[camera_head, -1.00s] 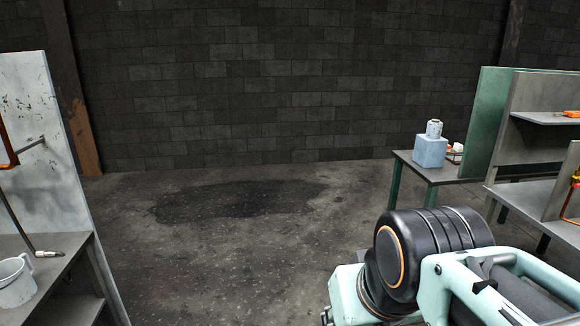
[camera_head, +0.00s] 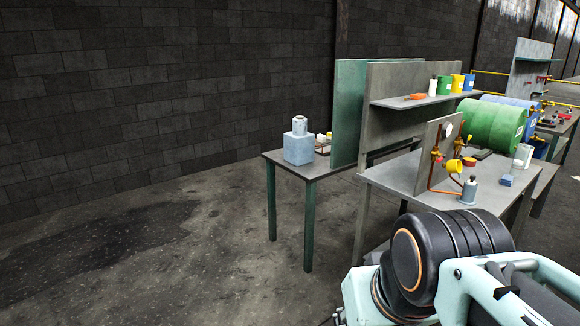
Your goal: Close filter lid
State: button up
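I cannot make out a filter lid for certain. A blue-grey box (camera_head: 298,149) with a small pale cylindrical piece (camera_head: 299,125) on top stands on the green-legged table (camera_head: 275,158), left of a green partition. Small pale items (camera_head: 322,141) lie beside it, too small to tell. My arm shows at the lower right, with a black joint and pale green links. My gripper is not in view.
A shelf (camera_head: 425,101) carries coloured containers. Open floor (camera_head: 190,240) with a dark stain lies at the left.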

aim_at(452, 166)
jog(key=i+j+z, duration=0.15)
jog(key=z, duration=0.3)
jog(key=i+j+z, duration=0.3)
jog(key=z, duration=0.15)
jog(key=i+j+z, duration=0.5)
jog(key=k, duration=0.1)
